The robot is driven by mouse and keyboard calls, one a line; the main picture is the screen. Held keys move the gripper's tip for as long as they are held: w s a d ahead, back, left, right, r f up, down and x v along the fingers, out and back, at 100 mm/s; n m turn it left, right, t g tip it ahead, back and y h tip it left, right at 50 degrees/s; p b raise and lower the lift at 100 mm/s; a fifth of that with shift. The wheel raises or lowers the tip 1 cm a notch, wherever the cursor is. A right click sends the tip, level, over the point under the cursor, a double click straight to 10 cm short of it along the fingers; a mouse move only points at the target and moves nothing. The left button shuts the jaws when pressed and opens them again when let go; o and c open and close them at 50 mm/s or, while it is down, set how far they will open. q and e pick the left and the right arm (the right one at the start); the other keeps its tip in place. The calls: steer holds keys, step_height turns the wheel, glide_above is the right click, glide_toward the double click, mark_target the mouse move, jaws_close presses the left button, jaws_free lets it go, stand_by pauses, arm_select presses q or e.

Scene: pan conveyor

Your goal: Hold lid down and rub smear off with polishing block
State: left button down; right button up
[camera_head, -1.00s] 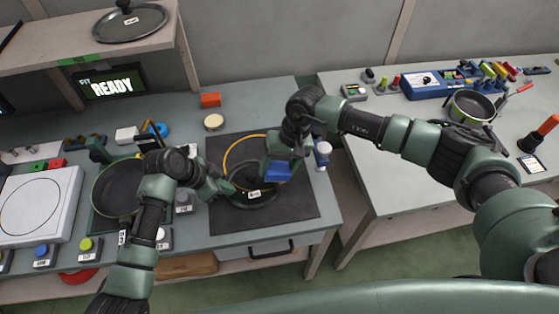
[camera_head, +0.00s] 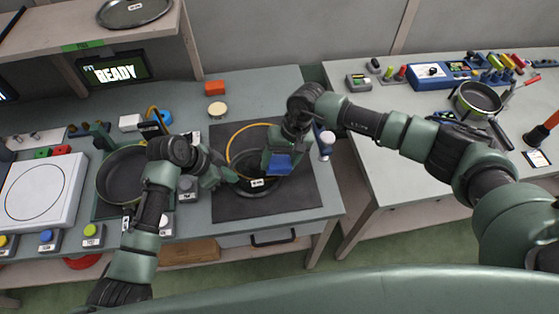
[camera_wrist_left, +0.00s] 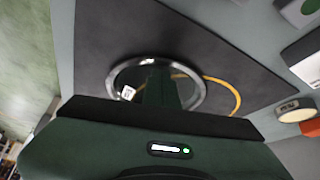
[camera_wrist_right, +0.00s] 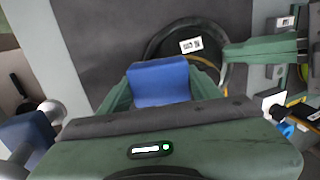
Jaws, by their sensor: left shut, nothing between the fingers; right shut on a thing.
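The lid (camera_head: 254,192) lies flat on the dark mat (camera_head: 300,205), a dark disc with a bright rim and a white label. It also shows in the left wrist view (camera_wrist_left: 196,97). My left gripper (camera_head: 232,178) is shut and empty, its fingertips at the lid's left part in the head view. My right gripper (camera_head: 278,160) is shut on the blue polishing block (camera_wrist_right: 160,82), held over the lid's right part. I cannot tell whether the block touches the lid. No smear is clear; the block and fingers cover part of the lid.
A yellow ring (camera_head: 231,148) lies on the mat behind the lid. A pan (camera_head: 122,178) stands to the left, near several labelled buttons. The mat's front is clear.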

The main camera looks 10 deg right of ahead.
steer(key=shift+a, duration=0.1)
steer(key=shift+w+a+r, duration=0.1)
steer(key=shift+w+a, duration=0.05)
steer(key=shift+w, duration=1.85)
steer(key=shift+s, duration=0.1)
steer(key=shift+s+f, duration=0.2)
steer(key=shift+s, duration=1.8)
steer(key=shift+d, duration=0.2)
steer(key=shift+v, duration=3.05)
